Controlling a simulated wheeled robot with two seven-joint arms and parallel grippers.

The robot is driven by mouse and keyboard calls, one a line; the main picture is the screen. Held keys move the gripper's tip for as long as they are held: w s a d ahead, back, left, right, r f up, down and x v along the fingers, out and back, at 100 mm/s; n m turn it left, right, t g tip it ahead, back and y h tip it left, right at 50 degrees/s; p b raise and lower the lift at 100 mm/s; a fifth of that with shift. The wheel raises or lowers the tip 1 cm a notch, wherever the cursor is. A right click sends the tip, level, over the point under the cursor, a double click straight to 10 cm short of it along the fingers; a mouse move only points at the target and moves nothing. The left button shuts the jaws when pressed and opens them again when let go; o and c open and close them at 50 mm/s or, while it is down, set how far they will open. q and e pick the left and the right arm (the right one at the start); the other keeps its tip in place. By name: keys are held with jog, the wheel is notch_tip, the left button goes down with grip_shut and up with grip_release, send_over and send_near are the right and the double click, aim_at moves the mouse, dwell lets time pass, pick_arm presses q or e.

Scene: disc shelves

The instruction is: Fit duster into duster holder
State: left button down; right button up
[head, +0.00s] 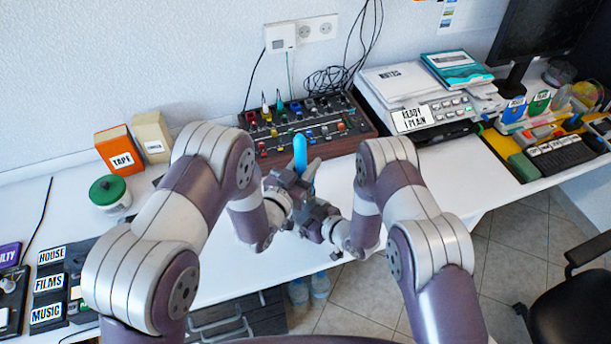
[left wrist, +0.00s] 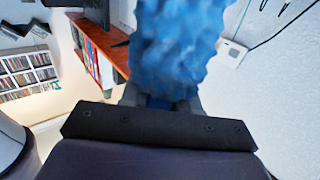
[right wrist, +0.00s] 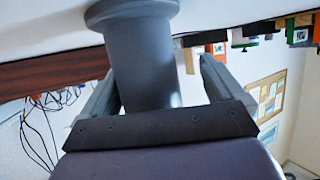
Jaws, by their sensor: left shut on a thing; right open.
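The duster is bright blue and stands roughly upright in the head view (head: 300,152). My left gripper (head: 296,184) is shut on it. In the left wrist view its fluffy blue head (left wrist: 180,45) rises beyond the fingers and hides what the fingers touch. My right gripper (head: 318,213) is just below and right of the left one. In the right wrist view a grey cylinder with a wide round flange, seemingly the duster holder (right wrist: 140,60), stands between the open fingers. I cannot tell whether they touch it. The holder is mostly hidden by my grippers in the head view.
A mixer panel with knobs (head: 300,125) lies behind the grippers against the wall. A tape box (head: 120,150) and a green-lidded jar (head: 109,193) stand at left. A labelled machine (head: 430,113) with notes is at right. The white desk has free room at centre right.

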pick_arm(q)
notch_tip(320, 180, down, 3)
jog(key=shift+f, duration=0.55)
jog(key=c, duration=0.8)
grip_release()
pick_arm(e)
jog(key=shift+r, duration=0.1)
pick_arm(q)
jog(key=v, duration=1.2)
jog(key=shift+d+r, duration=0.1)
